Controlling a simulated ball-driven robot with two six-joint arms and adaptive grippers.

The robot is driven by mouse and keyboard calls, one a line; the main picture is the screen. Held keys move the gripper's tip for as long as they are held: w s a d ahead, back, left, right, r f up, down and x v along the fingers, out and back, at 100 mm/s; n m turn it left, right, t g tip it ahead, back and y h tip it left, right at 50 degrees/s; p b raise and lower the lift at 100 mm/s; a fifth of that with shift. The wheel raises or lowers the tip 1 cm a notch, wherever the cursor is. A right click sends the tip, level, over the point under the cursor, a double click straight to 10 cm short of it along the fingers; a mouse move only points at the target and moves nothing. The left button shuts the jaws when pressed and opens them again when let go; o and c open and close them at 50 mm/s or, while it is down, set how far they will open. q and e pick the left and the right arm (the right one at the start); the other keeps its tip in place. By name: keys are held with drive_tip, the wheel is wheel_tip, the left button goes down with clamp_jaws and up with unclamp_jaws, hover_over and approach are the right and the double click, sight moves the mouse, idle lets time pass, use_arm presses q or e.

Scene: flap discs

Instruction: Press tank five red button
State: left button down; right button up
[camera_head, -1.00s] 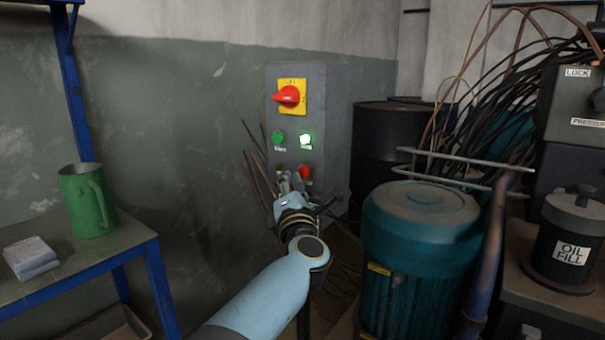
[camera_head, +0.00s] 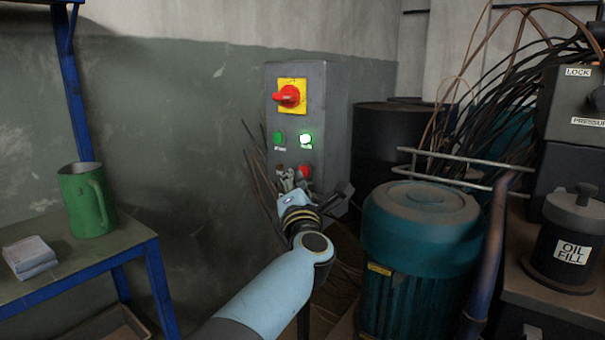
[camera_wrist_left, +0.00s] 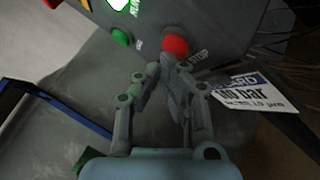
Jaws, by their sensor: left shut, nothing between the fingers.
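A grey control box (camera_head: 337,125) stands by the wall in the head view. Its red button (camera_head: 304,171) is low on the front face, and it also shows in the left wrist view (camera_wrist_left: 176,43). My left gripper (camera_head: 287,178) is shut and empty, just below and left of the red button in the head view. In the left wrist view the shut fingertips (camera_wrist_left: 166,62) lie right at the lower edge of the red button; I cannot tell whether they touch it. My right gripper is not in view.
Above the red button are a green button (camera_head: 278,138), a lit green lamp (camera_head: 306,139) and a red rotary switch (camera_head: 287,96). A teal motor (camera_head: 420,235) stands right of my arm. A bench with a green jug (camera_head: 86,203) is at left.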

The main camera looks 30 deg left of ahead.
use_arm(q)
drive_tip(key=shift+w, duration=0.45)
drive_tip(key=shift+s+r, duration=0.1)
idle(0.4)
drive_tip(key=shift+s+p, duration=0.35)
drive_tip(key=shift+s, duration=0.5)
drive_tip(key=s+p, duration=0.2)
drive_tip(key=s, duration=0.3)
drive_tip(key=shift+a, duration=0.2)
